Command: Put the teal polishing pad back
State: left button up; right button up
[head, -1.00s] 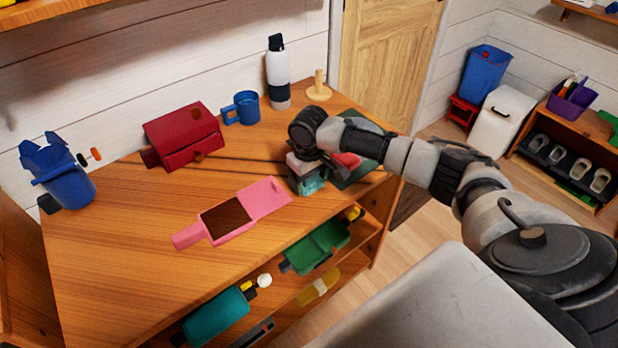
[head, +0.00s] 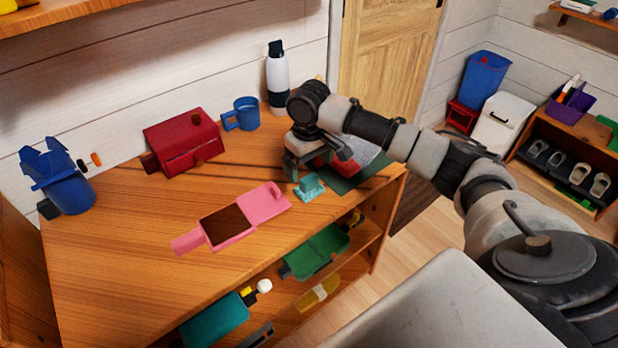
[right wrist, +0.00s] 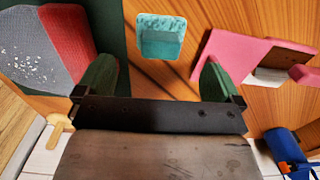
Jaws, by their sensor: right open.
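The teal polishing pad (head: 309,187) is a small block with a raised grip, standing on the wooden tabletop near its right front edge. It also shows in the right wrist view (right wrist: 161,35), ahead of the fingers and apart from them. My right gripper (head: 322,165) is open and empty, just behind the pad in the head view. Its two green fingers (right wrist: 158,72) show wide apart in the wrist view. An open pink case (head: 264,200) with a dark brown recess (head: 227,226) lies left of the pad. My left gripper is not in view.
A dark green mat (head: 345,184) with a grey and red item (head: 362,151) lies beside my gripper. The left front tabletop is clear.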

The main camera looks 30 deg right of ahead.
aim_at(309, 177)
jog(key=shift+r, duration=2.35)
